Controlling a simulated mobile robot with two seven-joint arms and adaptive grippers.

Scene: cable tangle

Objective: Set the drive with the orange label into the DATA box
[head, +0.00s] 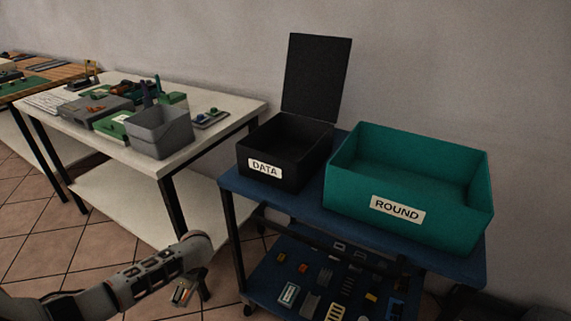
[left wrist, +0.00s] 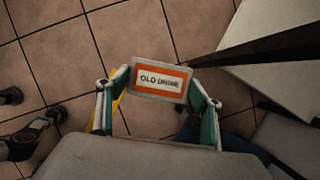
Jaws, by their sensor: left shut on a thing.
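My left gripper (head: 186,290) hangs over the floor, left of the blue cart, lower than its top. In the left wrist view my left gripper (left wrist: 159,105) is shut on the drive with the orange label (left wrist: 160,80). The drive is a pale block with an orange-framed white label; its text starts with "OLD" and the rest is too small to read. The black DATA box (head: 284,178) stands on the left of the cart top with its lid (head: 316,77) raised; I see no contents in its visible interior. My right gripper is not in view.
A teal ROUND bin (head: 408,224) stands right of the DATA box on the blue cart (head: 310,200). The cart's lower shelf carries many small parts. A white table (head: 215,102) with a grey bin (head: 160,131) and electronics stands to the left. Tiled floor lies between.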

